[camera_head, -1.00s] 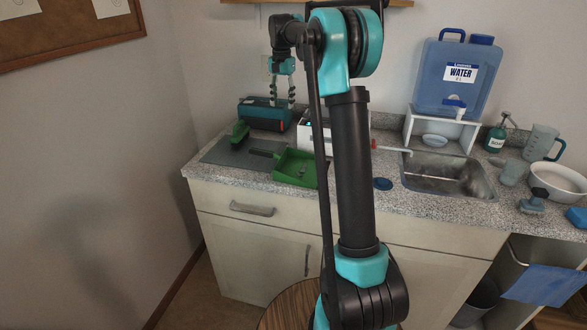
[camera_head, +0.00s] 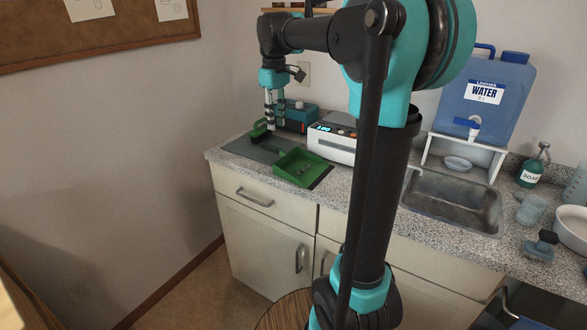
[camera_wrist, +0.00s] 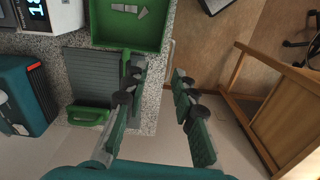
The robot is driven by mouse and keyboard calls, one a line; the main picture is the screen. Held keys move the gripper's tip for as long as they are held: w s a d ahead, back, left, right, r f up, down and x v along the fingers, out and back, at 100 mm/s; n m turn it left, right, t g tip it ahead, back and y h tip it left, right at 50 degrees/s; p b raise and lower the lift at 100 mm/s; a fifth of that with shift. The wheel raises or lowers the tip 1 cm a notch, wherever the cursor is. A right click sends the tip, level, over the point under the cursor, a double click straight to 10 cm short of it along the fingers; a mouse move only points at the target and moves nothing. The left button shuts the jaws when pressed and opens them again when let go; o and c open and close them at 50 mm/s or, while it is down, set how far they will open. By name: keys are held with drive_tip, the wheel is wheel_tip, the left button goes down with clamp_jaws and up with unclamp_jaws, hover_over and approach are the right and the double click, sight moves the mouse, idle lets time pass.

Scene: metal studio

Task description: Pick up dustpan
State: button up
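The green dustpan (camera_head: 300,166) lies on the counter, partly on a dark mat. Its open pan holds a few small grey pieces. In the wrist view the pan (camera_wrist: 105,35) is at the top, cut off by the edge. My gripper (camera_head: 274,112) is above the back of the mat, near a second green object (camera_head: 260,129), perhaps a brush. In the wrist view my gripper (camera_wrist: 160,85) is open, its fingers well apart and nothing between them. The green object (camera_wrist: 88,116) sits left of the fingers.
The grey mat (camera_head: 246,147) is at the counter's left end. A teal box (camera_head: 300,113) and a white device with a display (camera_head: 335,140) stand behind the dustpan. A sink (camera_head: 455,200) and water container (camera_head: 484,100) are right. The floor is beyond the counter edge.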

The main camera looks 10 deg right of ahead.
hover_over(278, 168)
drive_tip(key=f, duration=1.1)
drive_tip(key=shift+w+f, duration=0.15)
drive_tip(key=shift+w, duration=0.2)
drive_tip(key=shift+s+f, duration=0.15)
drive_tip(key=shift+f, duration=2.85)
clamp_jaws()
